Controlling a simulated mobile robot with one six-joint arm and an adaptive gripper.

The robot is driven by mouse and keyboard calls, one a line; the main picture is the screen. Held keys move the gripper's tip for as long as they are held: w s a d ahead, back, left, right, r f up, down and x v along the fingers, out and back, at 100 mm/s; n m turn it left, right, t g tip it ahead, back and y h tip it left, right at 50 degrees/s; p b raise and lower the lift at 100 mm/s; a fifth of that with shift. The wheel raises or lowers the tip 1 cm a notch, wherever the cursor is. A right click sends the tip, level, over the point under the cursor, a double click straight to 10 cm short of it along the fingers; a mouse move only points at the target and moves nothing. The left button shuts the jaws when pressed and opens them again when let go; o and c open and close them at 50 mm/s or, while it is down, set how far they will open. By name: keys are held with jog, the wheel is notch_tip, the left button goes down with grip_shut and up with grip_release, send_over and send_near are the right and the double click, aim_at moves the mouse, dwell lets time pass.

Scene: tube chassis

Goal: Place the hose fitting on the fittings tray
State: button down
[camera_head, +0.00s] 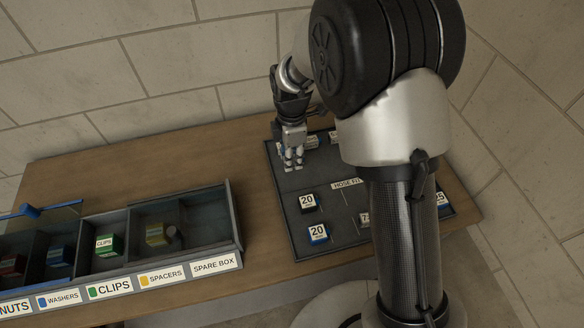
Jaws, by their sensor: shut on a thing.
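The dark fittings tray (319,181) lies on the right part of the wooden bench, with a partly covered label reading "HOSE FI...". My gripper (292,166) points down over the tray's far left part. Its fingers are shut on the hose fitting, which is largely hidden between them; I cannot tell whether it touches the tray floor. White-topped blocks marked 20 stand in the tray, one black-sided (308,202) and one blue-sided (318,233). My arm hides much of the tray's right side.
A divided bin (236,215) at left carries labels for nuts, washers, clips, spacers and spare box. It holds a green clips block (108,244), a yellowish block (155,234) and a grey cylinder (172,234). The bench (130,165) is clear behind the bin. A block wall stands behind.

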jog(key=shift+f+b, duration=0.6)
jog(key=shift+f, duration=1.65)
jog(key=shift+f, duration=0.15)
jog(key=c, duration=1.3)
grip_release()
notch_tip(320, 180, up, 12)
jog(key=p, duration=0.3)
jog(key=shift+r, duration=0.25)
